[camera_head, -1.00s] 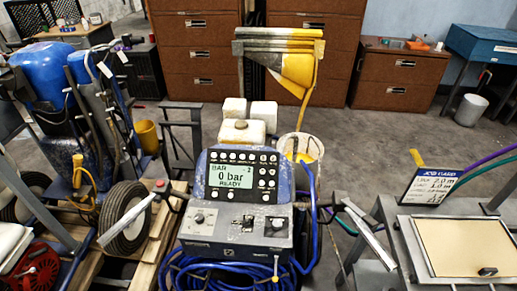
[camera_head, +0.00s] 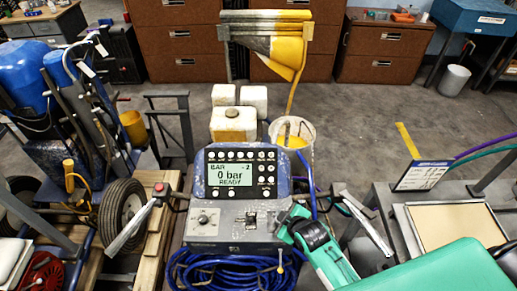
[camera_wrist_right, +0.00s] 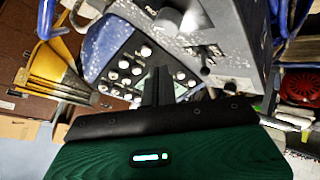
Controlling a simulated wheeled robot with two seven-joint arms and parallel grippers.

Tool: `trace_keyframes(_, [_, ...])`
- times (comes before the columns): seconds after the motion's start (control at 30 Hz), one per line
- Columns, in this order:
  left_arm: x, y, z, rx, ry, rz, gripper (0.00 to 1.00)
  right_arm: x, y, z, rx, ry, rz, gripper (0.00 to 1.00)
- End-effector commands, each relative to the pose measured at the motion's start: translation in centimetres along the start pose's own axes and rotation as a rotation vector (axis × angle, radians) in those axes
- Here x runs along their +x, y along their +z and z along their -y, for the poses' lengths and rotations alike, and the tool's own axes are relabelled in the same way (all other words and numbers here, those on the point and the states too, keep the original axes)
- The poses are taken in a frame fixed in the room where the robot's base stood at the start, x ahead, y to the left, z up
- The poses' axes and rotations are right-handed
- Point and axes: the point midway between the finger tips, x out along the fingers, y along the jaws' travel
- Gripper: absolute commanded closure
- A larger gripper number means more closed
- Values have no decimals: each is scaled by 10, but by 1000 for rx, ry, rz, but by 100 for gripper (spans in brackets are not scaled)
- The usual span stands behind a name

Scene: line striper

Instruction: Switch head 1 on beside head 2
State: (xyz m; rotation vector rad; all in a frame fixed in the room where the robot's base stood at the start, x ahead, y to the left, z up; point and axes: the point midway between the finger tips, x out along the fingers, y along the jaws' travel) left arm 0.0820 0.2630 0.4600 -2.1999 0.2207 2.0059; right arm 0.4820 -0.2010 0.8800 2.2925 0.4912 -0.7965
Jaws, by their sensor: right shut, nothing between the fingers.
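The striper's console (camera_head: 240,205) stands in the middle of the head view. Its screen (camera_head: 232,175) reads "BAR", "0 bar", "READY", with a dash and a 2 at the top right. Round buttons (camera_head: 268,181) line the screen's top and right side; I cannot read which is head 1. The lower panel has a knob (camera_head: 204,219) and small switches. My right gripper (camera_head: 286,226) is at the lower panel's right edge, partly hidden by its own body. In the right wrist view its shut, empty fingers (camera_wrist_right: 158,86) point at the console; contact is unclear. My left gripper is out of view.
Handlebars (camera_head: 128,226) stick out on both sides of the console. A coiled blue hose (camera_head: 220,272) hangs below it. A white bucket (camera_head: 292,130) stands behind. A bench with a framed board (camera_head: 460,235) is at the right; a wheeled blue machine (camera_head: 70,150) is at the left.

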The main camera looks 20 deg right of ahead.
Motion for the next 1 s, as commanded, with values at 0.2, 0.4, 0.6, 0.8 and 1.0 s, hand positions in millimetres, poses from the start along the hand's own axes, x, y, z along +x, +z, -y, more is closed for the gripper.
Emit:
trace_keyframes(0.2, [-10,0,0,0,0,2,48,22,-75,-64,-331,214,-233,100])
trace_keyframes(0.4, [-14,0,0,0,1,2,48,27,-120,-101,-539,389,-346,100])
trace_keyframes(0.6, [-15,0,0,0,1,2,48,26,-136,-115,-623,470,-383,100])
trace_keyframes(0.8, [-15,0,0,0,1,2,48,26,-138,-116,-630,477,-386,100])
trace_keyframes(1.0, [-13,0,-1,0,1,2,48,28,-137,-116,-629,476,-385,100])
